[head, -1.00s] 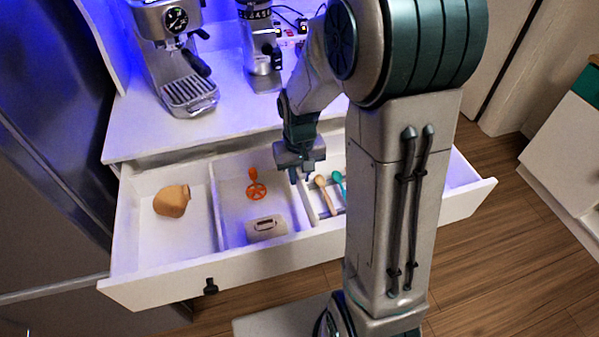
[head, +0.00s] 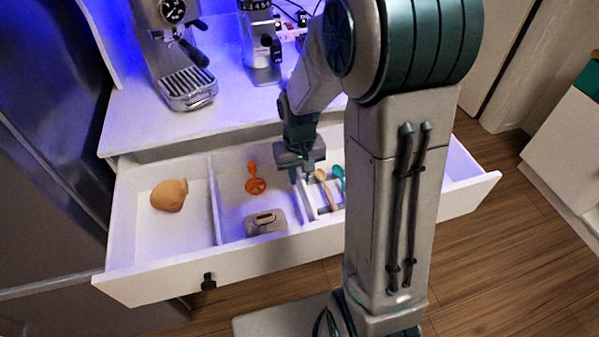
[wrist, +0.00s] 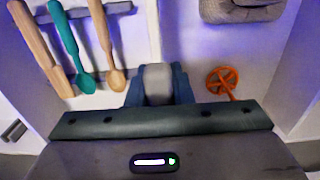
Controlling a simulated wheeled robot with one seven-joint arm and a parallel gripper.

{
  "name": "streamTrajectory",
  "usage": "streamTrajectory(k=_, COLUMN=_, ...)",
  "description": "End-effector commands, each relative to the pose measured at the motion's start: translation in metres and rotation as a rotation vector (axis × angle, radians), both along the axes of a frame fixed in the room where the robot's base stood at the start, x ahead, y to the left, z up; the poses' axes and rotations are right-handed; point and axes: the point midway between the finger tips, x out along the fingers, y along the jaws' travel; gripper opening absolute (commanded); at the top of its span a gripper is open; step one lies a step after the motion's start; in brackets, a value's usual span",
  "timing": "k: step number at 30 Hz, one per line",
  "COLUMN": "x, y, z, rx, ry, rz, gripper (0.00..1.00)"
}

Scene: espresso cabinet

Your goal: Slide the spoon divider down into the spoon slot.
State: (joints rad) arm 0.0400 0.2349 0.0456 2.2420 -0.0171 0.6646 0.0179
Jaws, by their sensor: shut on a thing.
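My gripper (head: 303,177) is low over the open drawer, beside the left edge of the spoon compartment. In the wrist view its fingers (wrist: 158,90) are shut on a pale grey piece (wrist: 158,78), which I take to be the spoon divider. Most of it is hidden by the fingers, and I cannot tell how deep it sits. A white partition (wrist: 153,30) runs just beyond the fingers. Wooden spoons (wrist: 107,50) and a teal spoon (wrist: 72,50) lie beside the gripper; they also show in the head view (head: 325,188). The spoon slot itself cannot be made out.
The middle compartment holds an orange tool (head: 256,185) and a grey tamper-like block (head: 266,221). A tan pouch-like item (head: 169,195) lies in the left compartment. The espresso machine (head: 172,60) and grinder (head: 260,45) stand on the counter (head: 225,115) behind. My arm hides the drawer's right part.

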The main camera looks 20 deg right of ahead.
Motion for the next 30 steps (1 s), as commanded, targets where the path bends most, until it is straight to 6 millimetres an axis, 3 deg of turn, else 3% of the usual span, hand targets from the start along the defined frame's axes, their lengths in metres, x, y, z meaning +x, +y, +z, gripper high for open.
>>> streamTrajectory(k=30, x=0.0, y=0.0, z=-0.027, rx=0.0, ry=0.0, rz=0.0, gripper=0.0)
